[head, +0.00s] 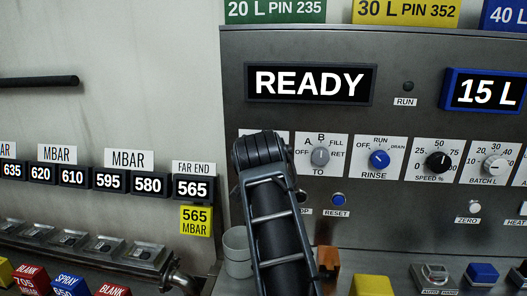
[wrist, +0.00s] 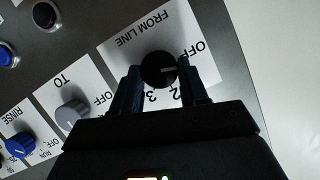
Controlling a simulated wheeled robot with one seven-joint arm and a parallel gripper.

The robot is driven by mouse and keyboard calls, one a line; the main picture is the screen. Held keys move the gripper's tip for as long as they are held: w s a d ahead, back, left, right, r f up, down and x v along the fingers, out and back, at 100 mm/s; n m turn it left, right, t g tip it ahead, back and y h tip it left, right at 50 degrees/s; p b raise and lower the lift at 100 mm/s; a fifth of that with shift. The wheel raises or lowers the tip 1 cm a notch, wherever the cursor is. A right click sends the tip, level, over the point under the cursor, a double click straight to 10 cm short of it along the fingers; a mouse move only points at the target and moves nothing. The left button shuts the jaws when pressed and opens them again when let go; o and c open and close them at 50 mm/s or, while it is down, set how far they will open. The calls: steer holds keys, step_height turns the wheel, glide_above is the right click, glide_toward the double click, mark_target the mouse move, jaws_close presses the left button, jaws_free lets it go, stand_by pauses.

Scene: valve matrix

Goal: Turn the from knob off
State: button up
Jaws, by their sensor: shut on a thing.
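The from knob (wrist: 156,69) is a round black knob on a white "FROM LINE" plate (wrist: 143,38), seen upside down in the wrist view. My gripper (wrist: 160,75) has one finger on each side of the knob and is shut on it. The knob's white mark points right in the picture, toward the right finger. "OFF" shows above and right of the knob; "2" and "3" show below it. The position between "OFF" and "2" is hidden by the finger. In the head view my arm covers the from knob and most of its plate.
The grey TO knob (head: 320,157) is beside the from plate, then the blue RINSE knob (head: 379,159), the SPEED knob (head: 438,162) and the BATCH knob (head: 495,165). The display (head: 310,83) reads "READY". A blue RESET button (head: 338,200) sits below.

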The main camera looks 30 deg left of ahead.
steer(key=shift+s+a+f+n+t+h, duration=0.1)
steer(key=shift+n+t+h, duration=0.05)
steer(key=shift+n+h, duration=0.4)
steer(key=shift+a+n+t+h, duration=0.1)
steer(key=shift+n+t+h, duration=0.05)
steer(key=shift+n+h, duration=0.4)
steer(key=o, duration=1.1)
steer(key=shift+c, duration=0.2)
steer(key=b+v, duration=0.1)
steer(key=v, duration=0.6)
steer(key=shift+s+d+b, duration=0.25)
steer(key=shift+s+b, duration=0.05)
steer(key=shift+b, duration=0.1)
